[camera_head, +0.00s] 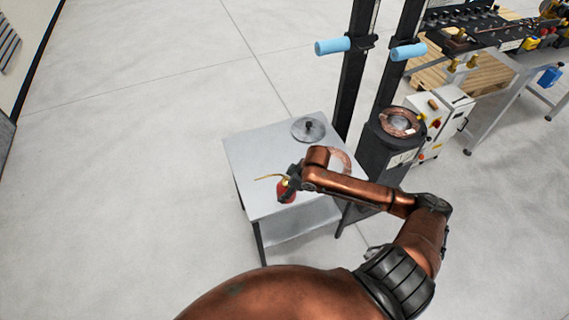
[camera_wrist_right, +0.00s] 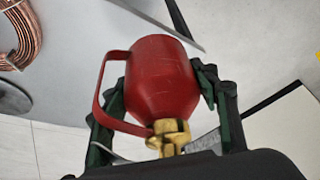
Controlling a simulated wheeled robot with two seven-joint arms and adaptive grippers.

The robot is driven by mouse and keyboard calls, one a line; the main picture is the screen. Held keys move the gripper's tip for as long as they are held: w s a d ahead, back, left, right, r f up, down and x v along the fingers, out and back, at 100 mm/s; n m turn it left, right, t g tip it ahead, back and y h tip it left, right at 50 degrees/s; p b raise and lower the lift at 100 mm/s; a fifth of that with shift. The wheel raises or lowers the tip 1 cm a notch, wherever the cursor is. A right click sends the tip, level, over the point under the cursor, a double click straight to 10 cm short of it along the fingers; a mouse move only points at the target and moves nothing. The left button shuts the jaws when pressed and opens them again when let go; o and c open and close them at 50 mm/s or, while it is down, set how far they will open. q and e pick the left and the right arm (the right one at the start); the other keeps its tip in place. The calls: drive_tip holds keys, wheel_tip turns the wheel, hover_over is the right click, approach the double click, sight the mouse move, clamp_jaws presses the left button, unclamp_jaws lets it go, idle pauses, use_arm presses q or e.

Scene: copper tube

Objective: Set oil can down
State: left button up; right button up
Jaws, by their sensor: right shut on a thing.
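A red oil can (camera_head: 286,191) with a thin brass spout shows at the front of the small grey table (camera_head: 255,155) in the head view. My right gripper (camera_head: 290,183) is shut on it. In the right wrist view the red can (camera_wrist_right: 163,78) sits between the two dark fingers of my right gripper (camera_wrist_right: 165,100), with its red loop handle on the left and brass fitting toward the camera. I cannot tell whether the can's base touches the tabletop. My left gripper is not in view.
A round grey lid with a knob (camera_head: 308,129) lies at the back of the table. A copper coil (camera_head: 340,160) lies behind my right arm. The table's left part is clear.

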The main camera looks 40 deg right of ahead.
drive_tip(key=w+f, duration=0.2)
drive_tip(key=w, duration=0.2)
drive_tip(key=w+f, duration=0.3)
drive_tip(key=w, duration=0.1)
drive_tip(key=w+d+f, duration=0.1)
drive_tip(key=w+f, duration=0.2)
drive_tip(key=w, duration=0.1)
drive_tip(key=shift+w+d+f, duration=0.1)
drive_tip(key=shift+w+f, duration=0.1)
drive_tip(key=shift+w+d+f, duration=0.1)
drive_tip(key=shift+w+f, duration=0.25)
drive_tip(key=shift+f, duration=0.1)
drive_tip(key=shift+w+f, duration=0.1)
drive_tip(key=shift+f, duration=1.6)
drive_tip(key=shift+f, duration=0.15)
drive_tip(key=o, duration=1.5)
drive_tip(key=shift+c, duration=0.2)
drive_tip(key=v, duration=1.2)
